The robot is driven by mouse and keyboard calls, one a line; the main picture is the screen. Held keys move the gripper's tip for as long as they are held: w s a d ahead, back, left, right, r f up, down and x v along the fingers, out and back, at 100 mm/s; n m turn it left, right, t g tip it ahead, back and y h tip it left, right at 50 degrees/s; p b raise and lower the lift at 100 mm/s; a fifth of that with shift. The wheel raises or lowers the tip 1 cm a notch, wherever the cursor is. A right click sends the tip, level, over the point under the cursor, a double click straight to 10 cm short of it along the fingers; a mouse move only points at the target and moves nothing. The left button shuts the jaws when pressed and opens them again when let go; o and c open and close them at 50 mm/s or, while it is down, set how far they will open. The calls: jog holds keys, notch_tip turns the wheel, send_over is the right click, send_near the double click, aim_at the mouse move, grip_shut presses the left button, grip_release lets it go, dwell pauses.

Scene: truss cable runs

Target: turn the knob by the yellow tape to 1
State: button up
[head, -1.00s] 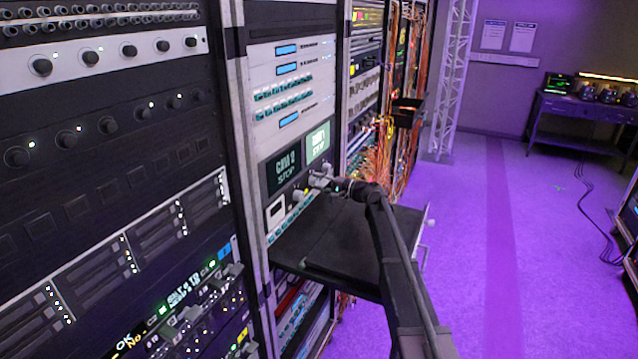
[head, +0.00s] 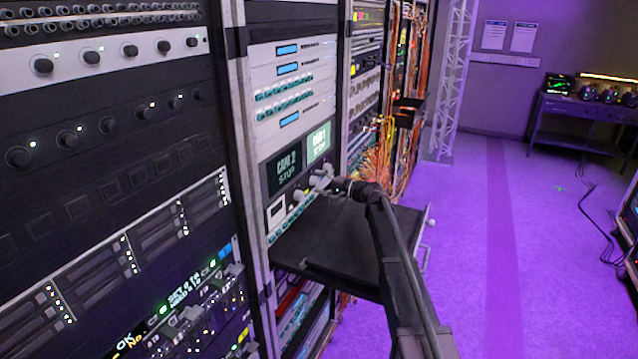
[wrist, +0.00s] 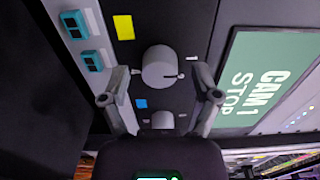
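In the wrist view a round grey knob (wrist: 159,66) sits on a dark panel, with the yellow tape (wrist: 124,27) up and left of it. A short dark mark shows at the knob's right edge, near a small white label that looks like 1. My gripper (wrist: 161,82) is open, one finger on each side of this knob; I cannot tell whether either touches it.
A green CAM 1 STOP screen (wrist: 262,78) lies right of the knob. Teal buttons (wrist: 75,25) are at upper left. In the head view a dark CAM 2 screen (head: 286,168) is beside my gripper, and a black shelf (head: 335,250) juts out below.

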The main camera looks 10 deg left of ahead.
jog(key=shift+d, duration=0.1)
jog(key=v, duration=1.1)
jog(key=shift+s+d, duration=0.15)
jog(key=shift+d, duration=0.2)
